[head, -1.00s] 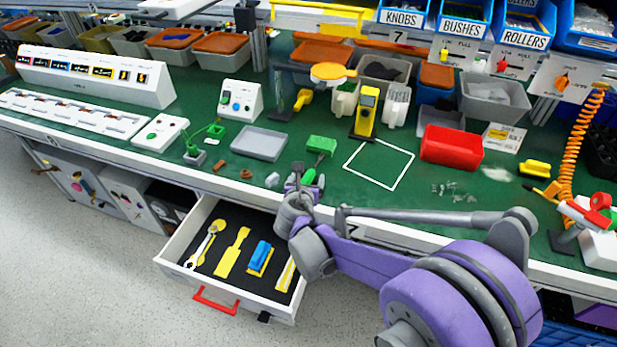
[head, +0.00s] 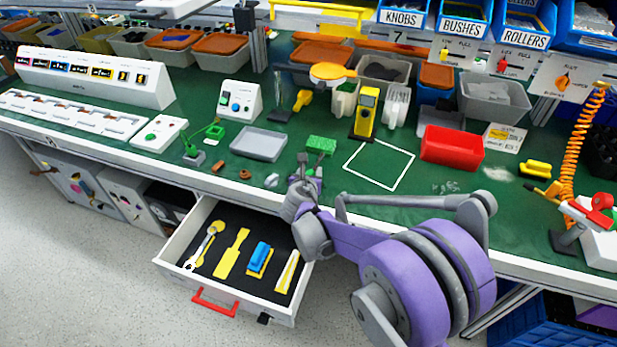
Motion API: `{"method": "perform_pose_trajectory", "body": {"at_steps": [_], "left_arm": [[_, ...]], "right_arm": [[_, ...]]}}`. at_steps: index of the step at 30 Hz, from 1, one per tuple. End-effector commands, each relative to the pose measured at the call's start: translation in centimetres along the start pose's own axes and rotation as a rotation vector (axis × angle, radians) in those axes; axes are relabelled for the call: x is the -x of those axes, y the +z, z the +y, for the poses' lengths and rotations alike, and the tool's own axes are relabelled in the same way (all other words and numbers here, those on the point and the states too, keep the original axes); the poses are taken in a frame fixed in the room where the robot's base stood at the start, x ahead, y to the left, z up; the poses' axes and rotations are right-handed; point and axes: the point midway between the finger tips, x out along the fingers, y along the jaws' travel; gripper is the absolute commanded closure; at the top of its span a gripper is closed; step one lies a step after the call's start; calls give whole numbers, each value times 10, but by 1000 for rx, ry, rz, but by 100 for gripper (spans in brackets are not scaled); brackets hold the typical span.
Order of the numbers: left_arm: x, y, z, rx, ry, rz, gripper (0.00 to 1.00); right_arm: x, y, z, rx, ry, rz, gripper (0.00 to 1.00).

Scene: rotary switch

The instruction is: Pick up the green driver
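My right gripper (head: 310,163) is low over the front edge of the green bench top, just in front of a small green block (head: 321,145). Two thin grey parts point up from its end, but I cannot tell whether both are fingers or one is a tool shaft. The green driver's handle, seen at the gripper a second ago, does not show now; the gripper or wrist may hide it. Whether the gripper holds it cannot be told. My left gripper is not in view.
An open drawer (head: 171,262) with a wrench and yellow and blue tools lies below the bench edge, left of my arm. A grey tray (head: 258,144), yellow meter (head: 366,112) and red bin (head: 452,146) stand nearby. The white-outlined square (head: 379,165) is empty.

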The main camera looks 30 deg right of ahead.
Motion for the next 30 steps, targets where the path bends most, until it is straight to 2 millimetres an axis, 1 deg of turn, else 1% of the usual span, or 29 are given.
{"method": "perform_pose_trajectory", "body": {"at_steps": [1,6,15,18,20,27,30], "left_arm": [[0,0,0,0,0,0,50],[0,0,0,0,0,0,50],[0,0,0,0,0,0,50],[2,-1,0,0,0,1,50],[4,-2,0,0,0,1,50],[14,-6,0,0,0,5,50],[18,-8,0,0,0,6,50]], "right_arm": [[0,0,0,0,0,0,70],[0,0,0,0,0,0,100],[0,0,0,0,0,0,100],[3,5,0,0,0,0,100],[6,12,0,0,0,0,100],[28,56,0,-1,0,0,100],[35,72,0,-1,0,0,100]]}}
